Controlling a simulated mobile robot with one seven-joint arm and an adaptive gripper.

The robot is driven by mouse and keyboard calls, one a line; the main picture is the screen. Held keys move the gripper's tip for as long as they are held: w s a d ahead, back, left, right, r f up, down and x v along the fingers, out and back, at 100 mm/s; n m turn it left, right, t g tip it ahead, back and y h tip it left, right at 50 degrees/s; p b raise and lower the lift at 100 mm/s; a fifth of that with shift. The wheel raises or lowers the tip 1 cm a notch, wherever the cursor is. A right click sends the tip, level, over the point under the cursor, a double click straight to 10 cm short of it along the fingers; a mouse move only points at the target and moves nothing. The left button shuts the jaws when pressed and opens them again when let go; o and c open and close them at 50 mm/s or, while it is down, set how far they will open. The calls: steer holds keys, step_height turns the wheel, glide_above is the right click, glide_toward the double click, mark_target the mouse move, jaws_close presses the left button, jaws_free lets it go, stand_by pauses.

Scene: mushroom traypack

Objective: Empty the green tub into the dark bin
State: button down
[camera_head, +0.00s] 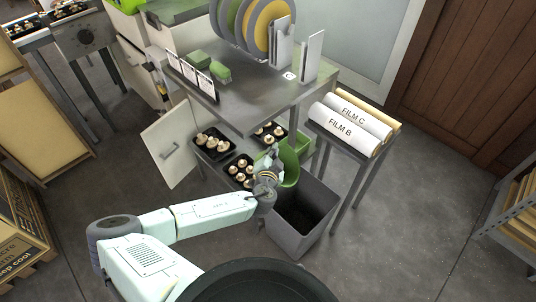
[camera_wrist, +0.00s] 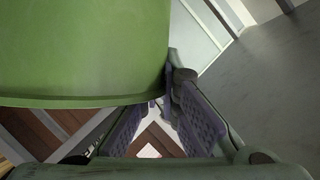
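The green tub (camera_head: 290,166) is tilted in the air over the back left edge of the dark bin (camera_head: 287,237). My gripper (camera_head: 271,167) is at the tub's left side and appears shut on its wall. In the wrist view the green tub (camera_wrist: 85,45) fills the upper left and hides part of the fingers. My gripper (camera_wrist: 165,105) shows there with its purple pads apart and the tub against the fingertips. The dark bin stands on the floor, and its visible inside is dark. What is inside the tub is hidden.
Black trays of mushrooms (camera_head: 239,171) sit on the lower shelf, left of the tub. A steel worktop (camera_head: 262,95) stands above and behind. A stand with film rolls (camera_head: 346,127) is right of the bin. Floor at the right (camera_head: 425,200) is clear.

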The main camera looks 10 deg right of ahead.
steer(key=s+d+f+m+t, duration=0.1)
steer(key=s+d+m+t, duration=0.1)
steer(key=s+d+m, duration=0.2)
steer(key=s+d+f+m+t+p, duration=0.1)
steer(key=s+d+f+m+t, duration=0.1)
steer(key=d+m, duration=0.7)
steer(key=shift+s+d+f+t+y, duration=0.15)
steer(key=shift+s+d+t+y, duration=0.15)
steer(key=shift+s+d+t, duration=0.75)
steer(key=shift+s+d+g, duration=0.2)
steer(key=shift+s+g, duration=0.05)
steer(key=shift+s, duration=0.1)
stand_by(0.7)
